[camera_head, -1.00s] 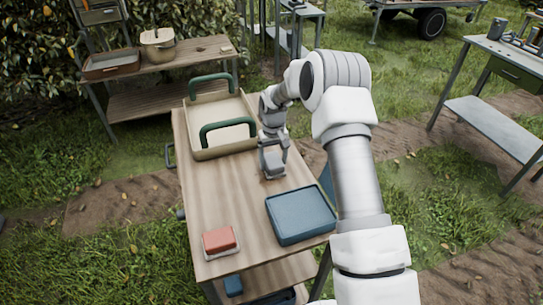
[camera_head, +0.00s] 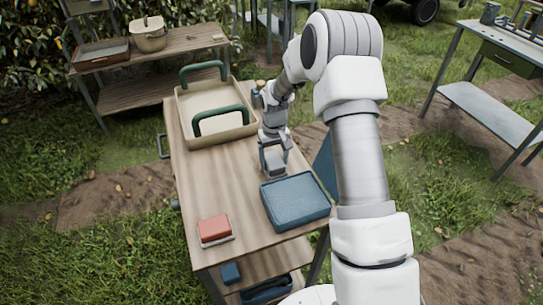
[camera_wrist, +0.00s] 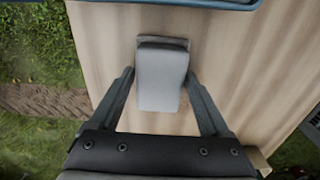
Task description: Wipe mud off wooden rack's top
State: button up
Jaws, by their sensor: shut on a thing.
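My gripper (camera_head: 272,150) is shut on a grey block (camera_wrist: 160,85), which sits between its two fingers in the wrist view. It holds the block low over or on the wooden top of the near table (camera_head: 185,190); I cannot tell if they touch. The gripper is just behind the blue tray (camera_head: 296,203) and to the right of the cream tray. A second wooden rack (camera_head: 130,68) with a lower shelf stands at the back left. Mud is not clear on either top; the arm and block hide part of the near one.
A cream tray with green handles (camera_head: 186,125) stands on the far end of the near table. A red block (camera_head: 214,228) lies at its front left. A pot (camera_head: 147,36) and a brown tray (camera_head: 101,55) are on the back rack. A metal bench (camera_head: 490,110) stands right.

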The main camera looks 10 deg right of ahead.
jog(key=shift+s+d+f, duration=0.1)
jog(key=shift+s+d, duration=0.05)
jog(key=shift+s, duration=0.7)
jog(key=shift+s+a, duration=0.2)
jog(key=shift+a, duration=0.8)
jog(key=shift+w+a+b, duration=0.3)
jog(key=shift+w+a, duration=0.05)
jog(key=shift+w, duration=1.4)
jog(key=shift+w+a+b, duration=0.25)
jog(key=shift+w+a, duration=0.1)
jog(key=shift+w, duration=1.4)
jog(key=shift+w+a+b, duration=0.3)
jog(key=shift+w+a, duration=0.05)
jog(key=shift+w, duration=1.4)
notch_tip(320, 180, up, 6)
jog(key=p, duration=0.3)
jog(key=shift+r, duration=0.25)
notch_tip(320, 180, up, 3)
jog(key=shift+f+p, duration=0.1)
jog(key=shift+p, duration=0.8)
